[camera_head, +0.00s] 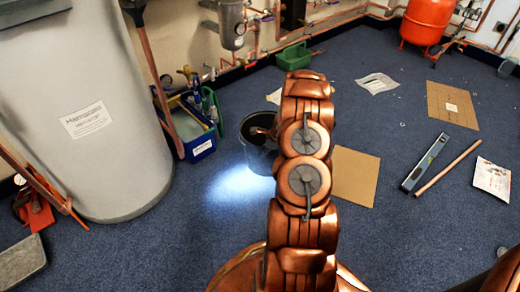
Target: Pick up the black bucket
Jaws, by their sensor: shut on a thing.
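The black bucket (258,158) stands out dark against the blue carpet, just left of my copper-coloured arm, which hides its right side. My gripper (262,133) is at the bucket's upper part, mostly hidden behind the arm, and is shut on it. The fingertips do not show clearly. I cannot tell whether the bucket's base touches the floor.
A blue tool crate (200,146) stands close left of the bucket, beside a large grey cylinder tank (90,110). A green caddy (294,57) is behind. A cardboard sheet (355,176), a spirit level (425,162) and a copper pipe (447,168) lie right.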

